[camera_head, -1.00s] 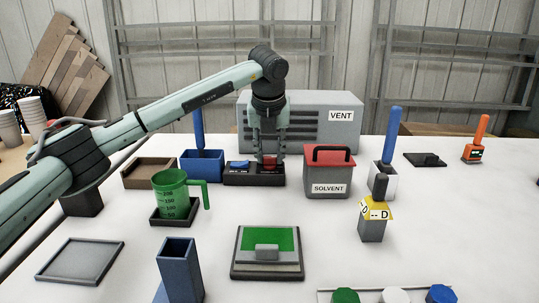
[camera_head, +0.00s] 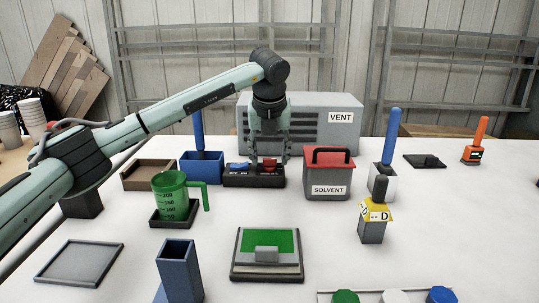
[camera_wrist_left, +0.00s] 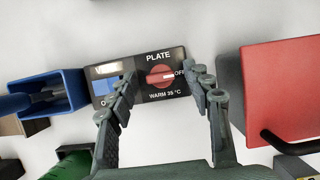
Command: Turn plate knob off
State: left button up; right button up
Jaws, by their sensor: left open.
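The red plate knob (camera_wrist_left: 160,76) sits on a black control panel (camera_wrist_left: 182,88) marked PLATE, OFF and WARM 35 °C. Its white pointer mark points right, at the OFF label. In the head view the knob (camera_head: 269,164) shows at the right of the low dark panel (camera_head: 240,181). My left gripper (camera_head: 269,160) is open above the panel, with its fingers spread on either side of the knob; it also shows in the left wrist view (camera_wrist_left: 160,80). The fingers look clear of the knob. A blue switch shows left of the knob, partly behind a finger. My right gripper is not in view.
The red-lidded SOLVENT box (camera_head: 328,182) stands close on the right. A blue bin (camera_head: 203,167) with a tall blue handle is close on the left. The grey VENT unit (camera_head: 320,125) is behind. A green measuring jug (camera_head: 171,198) stands in front left.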

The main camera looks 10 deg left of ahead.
pick_arm(q)
jog(key=v, duration=1.2)
